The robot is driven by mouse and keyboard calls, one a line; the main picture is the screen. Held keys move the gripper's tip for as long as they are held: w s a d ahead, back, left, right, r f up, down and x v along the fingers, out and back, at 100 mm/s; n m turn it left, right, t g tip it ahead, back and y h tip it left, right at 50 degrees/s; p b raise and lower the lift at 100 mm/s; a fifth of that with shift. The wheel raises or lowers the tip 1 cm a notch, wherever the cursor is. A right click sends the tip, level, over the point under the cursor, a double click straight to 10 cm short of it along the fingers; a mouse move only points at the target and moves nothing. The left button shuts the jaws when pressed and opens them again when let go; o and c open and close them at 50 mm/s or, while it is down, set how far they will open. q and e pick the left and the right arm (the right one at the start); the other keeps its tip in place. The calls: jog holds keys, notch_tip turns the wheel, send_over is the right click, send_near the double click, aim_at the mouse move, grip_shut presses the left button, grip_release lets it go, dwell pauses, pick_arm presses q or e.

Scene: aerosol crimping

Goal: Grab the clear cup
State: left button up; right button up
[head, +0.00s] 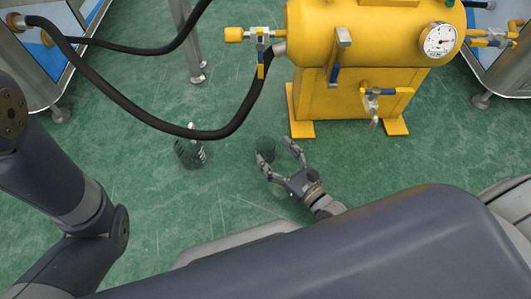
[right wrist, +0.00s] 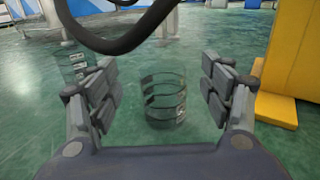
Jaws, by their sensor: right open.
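A clear cup (right wrist: 163,100) stands upright on the green floor in the right wrist view, between the two open fingers of my right gripper (right wrist: 161,95). The fingers show a gap on each side of it. In the head view the same cup (head: 266,148) is a small see-through cylinder at the fingertips of my right gripper (head: 279,157). A second clear container (head: 190,152) with dark and white marks stands to the left of it, and also shows in the right wrist view (right wrist: 76,66). My left gripper is not in view.
A yellow tank (head: 365,40) with a gauge and valves stands on yellow feet just beyond and right of the cup. A black hose (head: 165,131) loops low over the floor in front of it. Metal-legged equipment stands at the upper left and right. Green floor is open around the cup.

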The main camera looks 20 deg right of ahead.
aim_at(265, 144)
jog(key=shift+f+b+x, duration=0.2)
jog(key=shift+b+x, duration=0.45)
jog(key=shift+x, duration=0.25)
jog(key=shift+f+b+x, duration=0.25)
jog(key=shift+b+x, duration=0.35)
jog(key=shift+x, duration=0.3)
jog(key=shift+f+b+x, duration=0.2)
jog(key=shift+b+x, duration=0.45)
jog(key=shift+x, duration=0.2)
jog(key=c, duration=1)
